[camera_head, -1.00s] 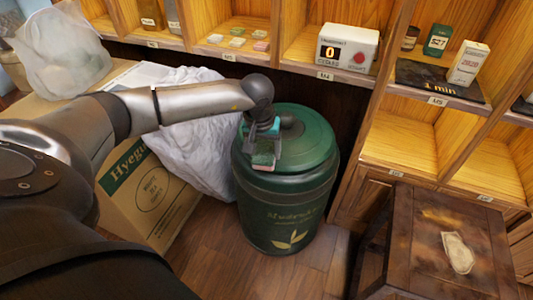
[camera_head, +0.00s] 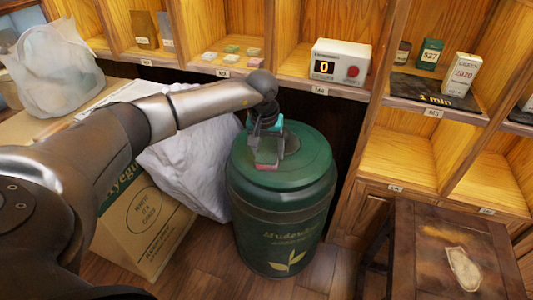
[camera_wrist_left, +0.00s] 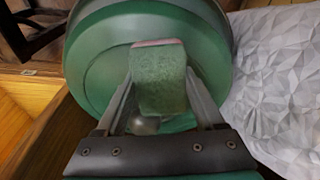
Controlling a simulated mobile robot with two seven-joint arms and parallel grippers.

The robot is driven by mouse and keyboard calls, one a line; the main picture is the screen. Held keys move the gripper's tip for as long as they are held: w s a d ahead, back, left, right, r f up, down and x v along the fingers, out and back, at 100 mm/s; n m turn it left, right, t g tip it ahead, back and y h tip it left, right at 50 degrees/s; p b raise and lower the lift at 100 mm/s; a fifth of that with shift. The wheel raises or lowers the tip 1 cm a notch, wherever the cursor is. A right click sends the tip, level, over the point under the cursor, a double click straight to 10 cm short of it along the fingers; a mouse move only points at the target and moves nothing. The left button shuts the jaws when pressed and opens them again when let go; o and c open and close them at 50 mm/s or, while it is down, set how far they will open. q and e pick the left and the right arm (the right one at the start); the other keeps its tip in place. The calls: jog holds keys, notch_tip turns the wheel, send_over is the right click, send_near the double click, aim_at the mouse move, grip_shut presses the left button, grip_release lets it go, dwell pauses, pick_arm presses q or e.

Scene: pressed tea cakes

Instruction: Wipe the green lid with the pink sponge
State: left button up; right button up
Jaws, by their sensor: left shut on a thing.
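The green lid (camera_head: 312,157) tops a round dark green canister on the floor. It also fills much of the left wrist view (camera_wrist_left: 95,65), with a knob near the fingers. My left gripper (camera_head: 267,154) is over the front left part of the lid, pointing down. It is shut on the pink sponge (camera_head: 266,166), a block with a green face and a pink edge. In the left wrist view the sponge (camera_wrist_left: 160,85) sits between both fingers. I cannot tell for sure whether it touches the lid. My right gripper is not in view.
A white crumpled bag (camera_head: 195,150) and a cardboard box (camera_head: 145,225) stand close left of the canister. Wooden shelves with a timer box (camera_head: 340,63) and small coloured blocks (camera_head: 231,49) are behind. A brown stool (camera_head: 425,265) stands at the right.

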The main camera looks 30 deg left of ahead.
pick_arm(q)
jog(key=shift+w+r, duration=0.15)
jog(key=r+p, duration=0.3)
jog(key=shift+s, duration=0.2)
jog(key=r+p, duration=0.1)
jog(key=s+r+p, duration=0.1)
jog(key=r+p, duration=0.1)
jog(key=shift+d, duration=0.1)
jog(key=shift+f, duration=0.1)
jog(key=r+p, duration=0.2)
jog(key=r, duration=0.1)
jog(key=shift+s+d+p, duration=0.1)
jog(key=shift+s+p, duration=0.1)
jog(key=shift+p, duration=0.15)
